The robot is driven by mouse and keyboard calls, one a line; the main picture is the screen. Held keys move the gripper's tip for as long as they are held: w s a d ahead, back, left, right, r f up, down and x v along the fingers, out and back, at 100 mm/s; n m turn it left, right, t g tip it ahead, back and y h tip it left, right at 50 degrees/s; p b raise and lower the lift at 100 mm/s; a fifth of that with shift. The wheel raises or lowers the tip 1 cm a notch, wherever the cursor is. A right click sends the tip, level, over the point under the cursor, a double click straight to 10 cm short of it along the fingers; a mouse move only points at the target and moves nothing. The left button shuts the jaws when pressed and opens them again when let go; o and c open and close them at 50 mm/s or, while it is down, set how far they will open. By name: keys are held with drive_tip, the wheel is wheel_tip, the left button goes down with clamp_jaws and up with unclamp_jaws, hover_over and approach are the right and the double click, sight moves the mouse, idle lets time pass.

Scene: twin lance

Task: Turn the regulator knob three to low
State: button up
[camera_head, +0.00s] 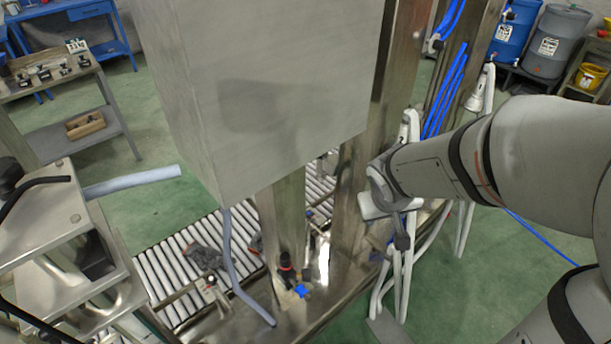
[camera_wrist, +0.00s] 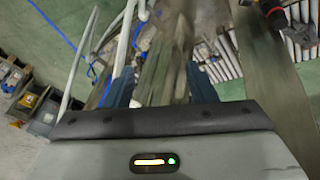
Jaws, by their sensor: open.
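I cannot make out a marked regulator knob three or its setting in either view. A small black and red fitting (camera_head: 286,267) stands upright on the metal base, with a blue piece (camera_head: 301,290) beside it. A dark fitting with a red part (camera_wrist: 272,10) shows at the top right of the wrist view; I cannot tell if it is the same one. My gripper (camera_wrist: 161,82) is open, its two blue fingers apart with nothing held between them. In the head view my arm reaches in from the right, ending beside the metal post, apart from the fitting.
A large grey metal box (camera_head: 270,90) hangs above the base. A metal post (camera_head: 352,190) stands between the fitting and my arm. A roller conveyor (camera_head: 170,275) runs behind. A white tube frame (camera_head: 405,270) stands by my wrist.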

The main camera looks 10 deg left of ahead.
drive_tip(key=w+a+f+n+y, duration=0.35)
drive_tip(key=a+f, duration=0.55)
drive_tip(key=a, duration=0.3)
drive_tip(key=n+g+y, duration=0.1)
drive_tip(key=n+g, duration=0.1)
drive_tip(key=n, duration=0.2)
approach(285, 257)
drive_tip(key=f, duration=0.1)
drive_tip(key=shift+m, duration=0.25)
drive_tip(key=b+x, duration=0.5)
drive_tip(key=x, duration=0.3)
drive_tip(key=shift+w, duration=0.15)
drive_tip(key=shift+c, duration=0.4)
